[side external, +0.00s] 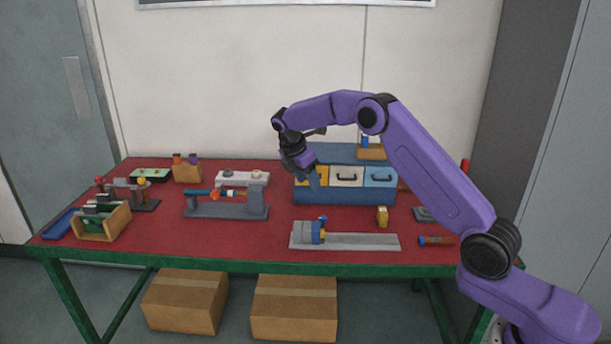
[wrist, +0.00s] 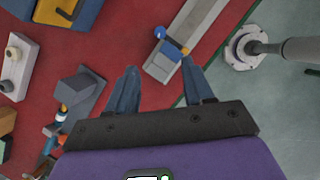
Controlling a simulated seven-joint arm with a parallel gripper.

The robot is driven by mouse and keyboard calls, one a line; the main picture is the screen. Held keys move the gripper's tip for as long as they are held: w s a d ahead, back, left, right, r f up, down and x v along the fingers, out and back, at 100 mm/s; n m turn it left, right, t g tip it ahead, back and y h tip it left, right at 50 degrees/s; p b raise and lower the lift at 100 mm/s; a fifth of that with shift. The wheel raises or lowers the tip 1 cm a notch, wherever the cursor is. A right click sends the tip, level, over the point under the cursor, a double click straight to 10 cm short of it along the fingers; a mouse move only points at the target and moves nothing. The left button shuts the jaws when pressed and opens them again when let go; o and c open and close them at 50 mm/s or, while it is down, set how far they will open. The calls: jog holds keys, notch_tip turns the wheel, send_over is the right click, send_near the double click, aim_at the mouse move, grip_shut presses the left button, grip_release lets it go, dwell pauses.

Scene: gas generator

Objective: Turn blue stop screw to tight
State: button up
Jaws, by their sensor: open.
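The block sits near the left end of a flat grey rail (side external: 360,241) at the table's front. In the wrist view the blue knob (wrist: 159,32) lies beyond my fingertips, roughly in line with the gap between them. My gripper (side external: 314,182) is open and empty, above and behind the stop block, apart from it. It also shows in the wrist view (wrist: 159,69). The screw's threads are hidden.
A blue drawer cabinet (side external: 345,196) stands behind the rail. A grey stand with a blue and orange part (side external: 226,210) is to the left. A small yellow block (side external: 382,216) stands behind the rail's right part. The red table top (side external: 270,238) is bare left of the rail.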

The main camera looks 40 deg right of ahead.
jog(key=shift+a+r, duration=0.25)
jog(key=shift+r, duration=0.35)
jog(key=n+t, duration=0.2)
jog(key=n, duration=0.2)
send_near(323, 217)
jog(key=x, duration=0.8)
jog(key=shift+c, duration=0.3)
grip_shut()
